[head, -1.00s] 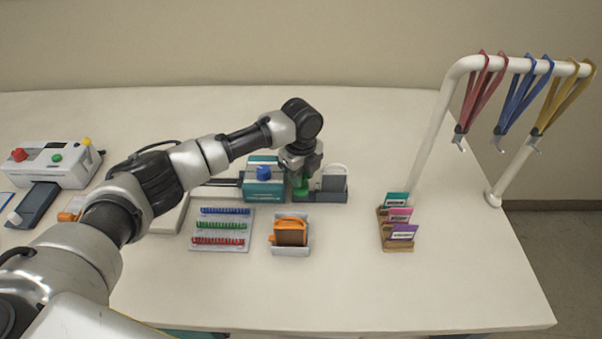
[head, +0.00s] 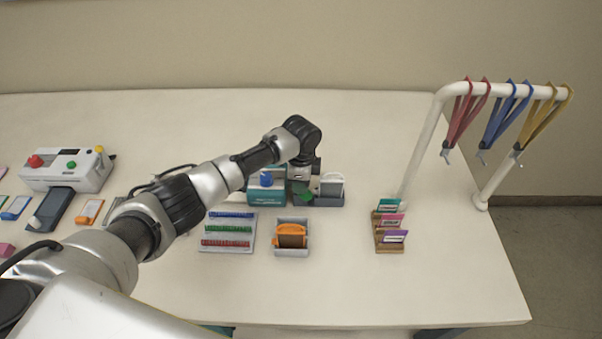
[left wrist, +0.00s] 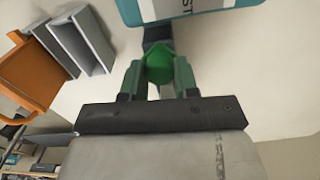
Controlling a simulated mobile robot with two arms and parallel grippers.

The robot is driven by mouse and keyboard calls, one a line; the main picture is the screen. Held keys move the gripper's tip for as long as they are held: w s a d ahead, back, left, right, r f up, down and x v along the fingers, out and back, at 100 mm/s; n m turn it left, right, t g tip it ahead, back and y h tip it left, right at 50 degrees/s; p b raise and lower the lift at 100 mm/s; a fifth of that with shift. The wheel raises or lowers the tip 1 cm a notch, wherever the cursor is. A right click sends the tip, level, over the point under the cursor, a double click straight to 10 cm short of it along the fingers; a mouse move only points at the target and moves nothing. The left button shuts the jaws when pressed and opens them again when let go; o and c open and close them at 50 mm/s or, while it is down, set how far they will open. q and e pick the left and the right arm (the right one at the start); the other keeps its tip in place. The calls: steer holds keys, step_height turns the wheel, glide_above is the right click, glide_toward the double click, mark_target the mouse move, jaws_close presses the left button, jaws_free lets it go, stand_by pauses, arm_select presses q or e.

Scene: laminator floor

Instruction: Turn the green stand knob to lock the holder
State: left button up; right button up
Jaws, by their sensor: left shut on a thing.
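The green stand knob (head: 304,197) shows below my left gripper (head: 303,189) in the head view, at the left end of a dark grey stand (head: 329,202). A pale holder (head: 332,184) stands upright in that stand. In the left wrist view the green knob (left wrist: 162,67) sits between the two fingers of my left gripper (left wrist: 158,74), which is shut on it. The gripper hides part of the knob and the stand's left end. My right gripper is in neither view.
In front are a rack of coloured pieces (head: 228,245) and a grey tray with an orange-framed holder (head: 291,238). A card rack (head: 388,247) and lanyard rail (head: 433,130) stand right.

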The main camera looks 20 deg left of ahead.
arm_select(q)
steer(key=n+p, duration=0.3)
steer(key=n, duration=0.2)
steer(key=shift+r+n+p, duration=0.15)
steer(key=shift+n+p, duration=0.15)
steer(key=shift+p, duration=0.05)
steer(key=shift+n+p, duration=1.15)
steer(key=shift+n, duration=1.05)
steer(key=o, duration=0.9)
steer(key=shift+o, duration=0.2)
step_height(320, 180, up, 11)
steer(key=b, duration=0.1)
steer(key=shift+f, duration=0.2)
